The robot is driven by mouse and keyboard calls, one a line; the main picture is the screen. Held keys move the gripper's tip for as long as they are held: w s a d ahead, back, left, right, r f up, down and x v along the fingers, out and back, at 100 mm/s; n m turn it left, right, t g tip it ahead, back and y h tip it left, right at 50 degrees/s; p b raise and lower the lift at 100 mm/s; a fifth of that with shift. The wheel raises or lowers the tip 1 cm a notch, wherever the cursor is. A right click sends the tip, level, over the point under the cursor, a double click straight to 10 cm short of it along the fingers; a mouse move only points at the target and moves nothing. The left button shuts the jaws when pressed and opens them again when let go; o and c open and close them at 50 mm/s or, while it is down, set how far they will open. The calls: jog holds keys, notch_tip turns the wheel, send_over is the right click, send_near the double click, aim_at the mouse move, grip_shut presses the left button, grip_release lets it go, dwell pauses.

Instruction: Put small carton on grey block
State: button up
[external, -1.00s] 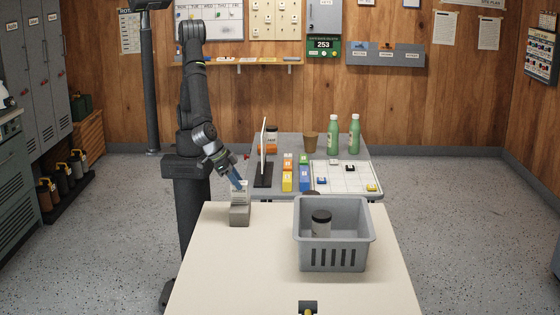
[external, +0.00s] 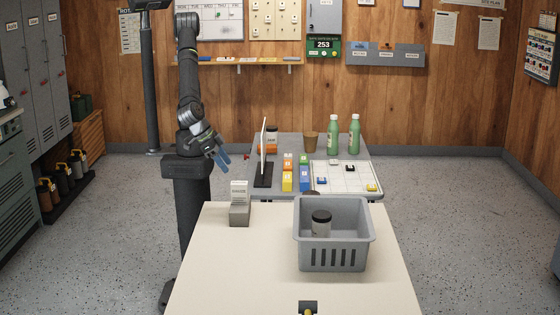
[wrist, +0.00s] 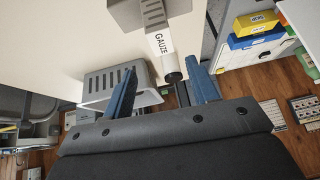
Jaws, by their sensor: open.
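The small carton (external: 239,189) is white with dark print and stands upright on top of the grey block (external: 240,214) at the table's far left corner.
A grey basket (external: 334,255) holding a dark-lidded jar (external: 321,226) stands right of the block. The cream table (external: 225,275) is clear at front left. Behind, a grey table carries a thin upright panel (external: 263,160), coloured boxes (external: 305,178) and green bottles (external: 354,135).

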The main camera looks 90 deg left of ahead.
aim_at(239, 183)
jog(key=shift+v, duration=1.8)
jog(key=x, duration=1.2)
jog(key=shift+r, duration=1)
jog(key=shift+f, duration=0.1)
